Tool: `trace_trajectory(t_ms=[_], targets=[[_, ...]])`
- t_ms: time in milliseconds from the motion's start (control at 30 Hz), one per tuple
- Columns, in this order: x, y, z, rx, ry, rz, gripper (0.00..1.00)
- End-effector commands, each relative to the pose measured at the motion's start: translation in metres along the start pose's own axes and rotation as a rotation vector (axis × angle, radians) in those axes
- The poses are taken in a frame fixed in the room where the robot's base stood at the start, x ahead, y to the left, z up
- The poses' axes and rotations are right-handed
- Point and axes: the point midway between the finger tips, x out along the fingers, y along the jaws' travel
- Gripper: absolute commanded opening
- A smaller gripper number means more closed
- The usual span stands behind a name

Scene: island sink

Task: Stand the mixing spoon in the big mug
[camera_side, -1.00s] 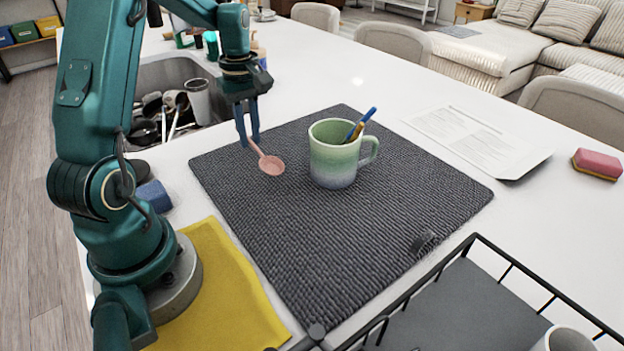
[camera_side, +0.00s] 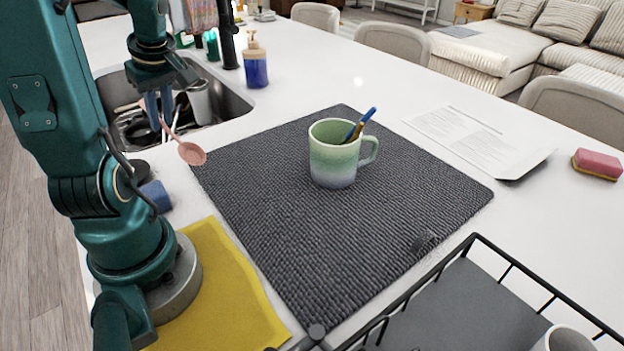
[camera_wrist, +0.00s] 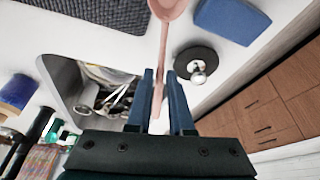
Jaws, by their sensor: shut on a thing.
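The mixing spoon (camera_side: 191,153) is pinkish, with a round bowl and a thin handle. My gripper (camera_side: 160,122) is shut on its handle, and the spoon hangs tilted, bowl end lower and to the right, by the sink's front edge. In the wrist view the spoon handle (camera_wrist: 160,67) lies between the two blue fingers (camera_wrist: 160,100), bowl pointing away at the top. The big mug (camera_side: 334,160), green fading to pale blue-grey, stands upright on the dark mat, well to the right of my gripper. A blue stick and a brown stick (camera_side: 361,125) lean in it.
The dark mat (camera_side: 300,240) is mostly bare around the mug. The sink (camera_side: 232,105) holds utensils and a cup. A soap bottle (camera_side: 256,66) stands behind it. A yellow cloth (camera_side: 225,290) and a wire rack (camera_side: 470,300) are in front.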

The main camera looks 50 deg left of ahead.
Motion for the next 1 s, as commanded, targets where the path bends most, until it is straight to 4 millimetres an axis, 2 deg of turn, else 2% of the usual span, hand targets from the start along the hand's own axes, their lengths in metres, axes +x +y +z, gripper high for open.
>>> trace_trajectory(t_ms=[100,167,333,500,667,767,900,1000], targets=[[-0.002,-0.006,-0.012,-0.051,0.127,-0.022,0.00],[-0.006,-0.003,-0.019,-0.062,0.199,-0.029,0.00],[-0.032,0.034,-0.038,-0.018,0.406,-0.009,0.00],[-0.070,0.084,-0.035,0.088,0.565,0.070,0.00],[-0.112,0.131,-0.013,0.219,0.690,0.189,0.00],[-0.139,0.156,0.010,0.305,0.758,0.281,0.00],[-0.176,0.183,0.050,0.427,0.841,0.428,0.00],[-0.201,0.196,0.084,0.508,0.894,0.543,0.00]])
